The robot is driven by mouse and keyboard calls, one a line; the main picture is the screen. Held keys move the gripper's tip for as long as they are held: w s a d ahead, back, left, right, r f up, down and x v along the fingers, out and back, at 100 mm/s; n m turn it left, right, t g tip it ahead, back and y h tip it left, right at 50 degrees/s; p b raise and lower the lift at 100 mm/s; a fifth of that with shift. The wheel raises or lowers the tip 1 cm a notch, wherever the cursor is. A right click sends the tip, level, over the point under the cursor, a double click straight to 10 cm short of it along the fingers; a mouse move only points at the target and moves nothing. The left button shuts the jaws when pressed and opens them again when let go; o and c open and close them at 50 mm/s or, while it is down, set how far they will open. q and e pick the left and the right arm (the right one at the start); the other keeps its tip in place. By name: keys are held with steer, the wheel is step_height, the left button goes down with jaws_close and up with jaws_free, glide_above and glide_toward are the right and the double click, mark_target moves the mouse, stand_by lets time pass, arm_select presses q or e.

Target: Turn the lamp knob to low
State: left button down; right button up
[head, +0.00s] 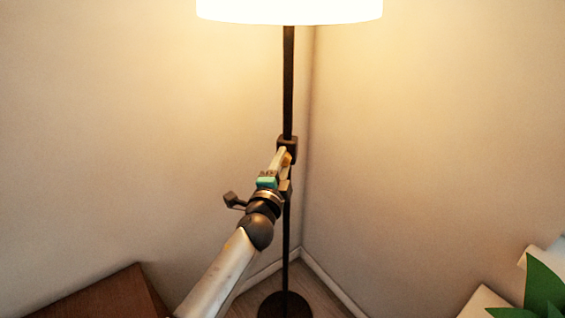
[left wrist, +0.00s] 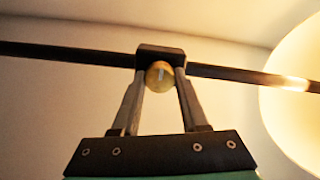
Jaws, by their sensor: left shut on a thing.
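The floor lamp has a thin black pole (head: 288,80) and a glowing white shade (head: 290,10) at the top of the head view. In the left wrist view, a round brass-coloured knob (left wrist: 160,75) with a light mark on its face sits on a dark block (left wrist: 160,52) on the pole. My left gripper (left wrist: 160,82) is shut on the knob, one finger on each side. In the head view my left gripper (head: 284,158) reaches the pole at mid height and mostly hides the knob. My right gripper is not in view.
The lamp's round black base (head: 285,305) stands on the floor in the wall corner. A brown wooden piece of furniture (head: 100,295) is at the lower left. A green-leaved plant (head: 540,290) is at the lower right. Bare walls stand behind the lamp.

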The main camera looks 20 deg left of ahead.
arm_select(q)
steer(key=shift+c, duration=2.1)
jaws_free()
steer(key=s, duration=1.5)
steer(key=shift+s+d, duration=0.15)
steer(key=shift+d, duration=0.15)
